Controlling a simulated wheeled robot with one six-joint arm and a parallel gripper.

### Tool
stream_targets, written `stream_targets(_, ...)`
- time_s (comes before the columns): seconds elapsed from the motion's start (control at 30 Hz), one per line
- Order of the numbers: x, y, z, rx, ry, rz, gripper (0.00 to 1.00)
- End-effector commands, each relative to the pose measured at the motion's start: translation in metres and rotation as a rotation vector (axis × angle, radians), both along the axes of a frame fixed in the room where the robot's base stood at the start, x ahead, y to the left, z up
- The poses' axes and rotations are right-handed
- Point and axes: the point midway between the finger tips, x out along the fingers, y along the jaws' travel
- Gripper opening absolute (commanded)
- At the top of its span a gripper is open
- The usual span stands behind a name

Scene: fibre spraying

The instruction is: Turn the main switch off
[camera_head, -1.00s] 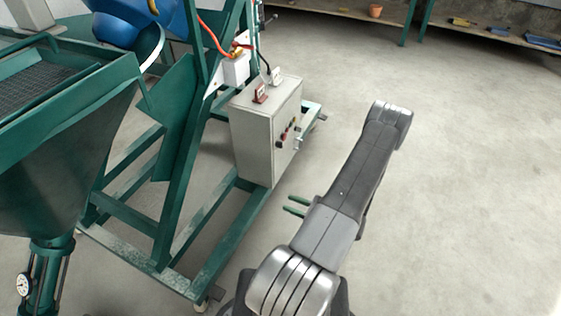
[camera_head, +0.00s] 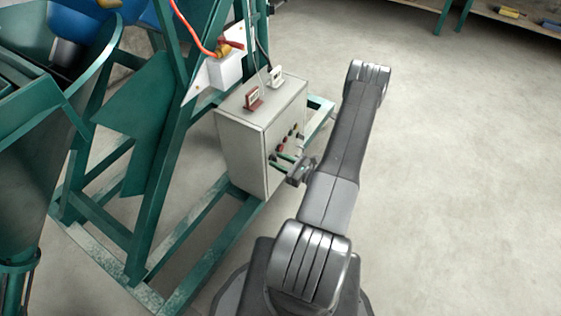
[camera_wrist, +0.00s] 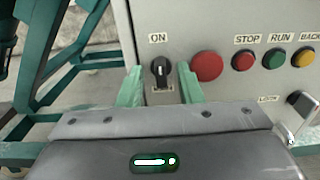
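The main switch is a black rotary knob (camera_wrist: 161,71) on the front of the grey control box (camera_wrist: 215,22). An ON label (camera_wrist: 158,38) is above it, and a label below it is partly hidden. The knob's white mark stands upright, towards ON. My gripper (camera_wrist: 160,68) is open, with one green finger on each side of the knob. I cannot tell whether either finger touches it. In the head view my gripper (camera_head: 281,160) is at the front face of the control box (camera_head: 240,150), and the knob is hard to make out.
A large red button (camera_wrist: 207,66) is just right of the right finger, with STOP, RUN and BACK buttons beyond it. A metal latch (camera_wrist: 301,103) is at lower right. The green frame (camera_head: 165,175) stands left of the box. Open floor (camera_head: 460,160) lies to the right.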

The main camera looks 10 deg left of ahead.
Motion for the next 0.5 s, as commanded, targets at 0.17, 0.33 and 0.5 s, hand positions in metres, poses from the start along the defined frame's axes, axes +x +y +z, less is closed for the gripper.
stream_targets(0.17, 0.0003, -0.0001, 0.0001, 0.0, -0.001, 0.0, 0.33)
stream_targets(0.33, 0.0002, -0.0002, 0.0001, 0.0, -0.001, 0.0, 0.05)
stream_targets(0.5, 0.0, -0.0002, 0.0001, 0.0, -0.001, 0.0, 0.0)
